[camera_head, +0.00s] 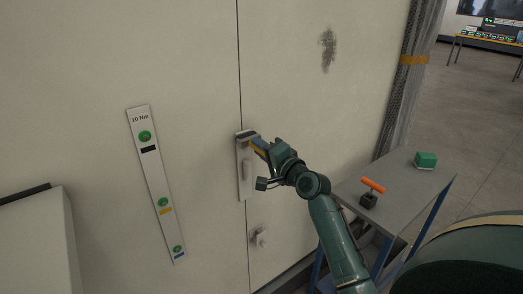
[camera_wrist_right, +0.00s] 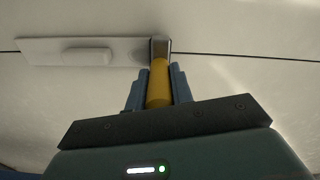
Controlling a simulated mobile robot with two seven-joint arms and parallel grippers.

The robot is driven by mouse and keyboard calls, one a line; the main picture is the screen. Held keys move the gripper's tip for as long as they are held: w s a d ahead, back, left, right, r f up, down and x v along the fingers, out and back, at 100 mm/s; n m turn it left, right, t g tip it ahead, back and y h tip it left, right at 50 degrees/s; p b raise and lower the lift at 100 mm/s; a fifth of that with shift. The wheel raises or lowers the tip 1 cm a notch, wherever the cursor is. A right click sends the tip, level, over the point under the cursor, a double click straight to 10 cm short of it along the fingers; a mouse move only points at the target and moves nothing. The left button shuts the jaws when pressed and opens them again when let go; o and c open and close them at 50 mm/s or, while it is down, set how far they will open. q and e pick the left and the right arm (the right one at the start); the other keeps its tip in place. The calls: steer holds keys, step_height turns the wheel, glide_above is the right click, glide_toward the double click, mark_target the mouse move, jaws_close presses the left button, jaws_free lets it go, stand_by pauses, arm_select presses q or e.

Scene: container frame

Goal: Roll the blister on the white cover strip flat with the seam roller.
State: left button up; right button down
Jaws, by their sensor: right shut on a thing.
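The white cover strip (camera_head: 241,188) stands upright over the seam in the pale wall panel, and it also shows in the wrist view (camera_wrist_right: 40,52). The blister (camera_head: 247,169) is a long raised bump on it, below the roller; in the wrist view the blister (camera_wrist_right: 87,56) lies left of the roller. My right gripper (camera_head: 260,147) is shut on the yellow handle of the seam roller (camera_wrist_right: 158,85). The roller's grey head is at the strip's top end, apart from the blister. Whether it presses on the strip I cannot tell. My left gripper is not in view.
A plate marked "10 Nm" (camera_head: 155,185) with green fasteners is on the wall to the left. A small fitting (camera_head: 260,238) sits below the strip. The grey table (camera_head: 406,203) at right carries an orange-handled tool (camera_head: 373,187) and a green block (camera_head: 426,160).

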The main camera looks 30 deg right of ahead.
steer(key=shift+r, duration=0.55)
steer(key=shift+f+b, duration=1.05)
steer(key=shift+f, duration=0.7)
steer(key=shift+f, duration=0.1)
steer(key=shift+r+p, duration=0.3)
steer(key=shift+p, duration=0.25)
steer(key=shift+r, duration=0.1)
